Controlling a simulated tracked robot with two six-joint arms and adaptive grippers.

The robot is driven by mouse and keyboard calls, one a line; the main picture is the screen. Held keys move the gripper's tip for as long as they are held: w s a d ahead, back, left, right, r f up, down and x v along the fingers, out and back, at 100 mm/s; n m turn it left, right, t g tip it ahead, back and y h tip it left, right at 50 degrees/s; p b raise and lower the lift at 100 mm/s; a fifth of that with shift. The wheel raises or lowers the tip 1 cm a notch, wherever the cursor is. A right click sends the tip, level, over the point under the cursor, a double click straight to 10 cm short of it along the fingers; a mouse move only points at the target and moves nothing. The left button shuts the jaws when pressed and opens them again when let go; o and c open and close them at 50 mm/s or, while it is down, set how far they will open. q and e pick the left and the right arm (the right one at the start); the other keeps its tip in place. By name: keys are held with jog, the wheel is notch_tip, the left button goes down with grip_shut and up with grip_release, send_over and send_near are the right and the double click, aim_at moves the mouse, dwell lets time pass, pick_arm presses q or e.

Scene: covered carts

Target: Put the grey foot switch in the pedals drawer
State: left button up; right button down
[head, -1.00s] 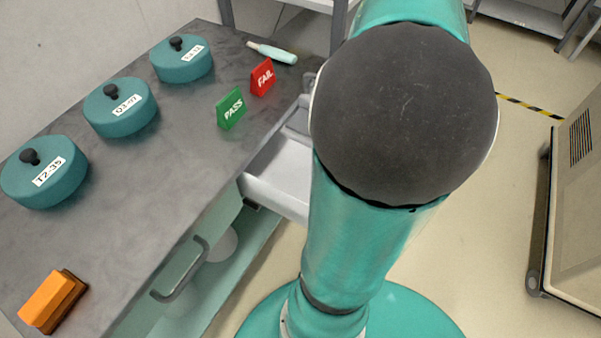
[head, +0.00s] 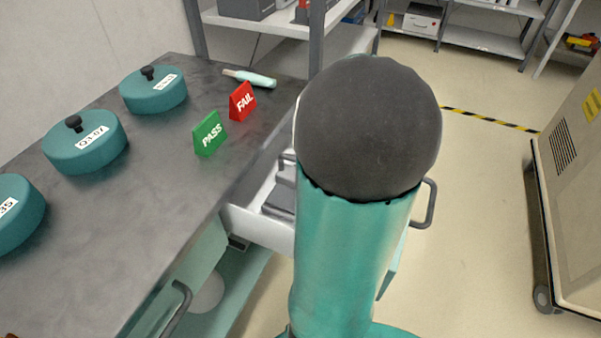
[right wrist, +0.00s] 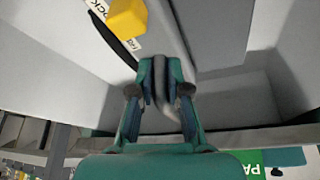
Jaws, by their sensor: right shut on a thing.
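My right gripper (right wrist: 160,92) shows in the right wrist view, shut on a narrow grey piece that looks like part of the grey foot switch (right wrist: 168,121). Most of its shape is hidden by the fingers. Pale walls of a drawer (right wrist: 225,100) surround the gripper there. In the head view the open white drawer (head: 258,229) sticks out from the bench, with grey shapes (head: 284,196) inside it. My arm covers the drawer's right part and hides the right gripper. I cannot read any drawer name. My left gripper is not in view.
The grey bench top (head: 150,215) holds teal lidded pots (head: 85,145), a green PASS sign (head: 209,134), a red FAIL sign (head: 243,101) and a pale-handled tool (head: 252,78). A yellow block (right wrist: 127,18) lies by a printed label. A beige cabinet (head: 575,190) stands right.

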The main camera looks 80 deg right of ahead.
jog(key=shift+f, duration=0.65)
jog(key=shift+w+d+r, duration=0.2)
jog(key=shift+w+r, duration=0.05)
jog(key=shift+w+d, duration=0.15)
jog(key=shift+w, duration=0.05)
jog(key=shift+w+d+r+p, duration=0.1)
jog(key=shift+w+d+p, duration=0.55)
jog(key=shift+w, duration=0.25)
jog(key=shift+x, duration=0.85)
jog(key=shift+d, duration=0.1)
jog(key=shift+b, duration=0.3)
jog(key=c, duration=1.1)
grip_release()
jog(key=shift+c, duration=0.2)
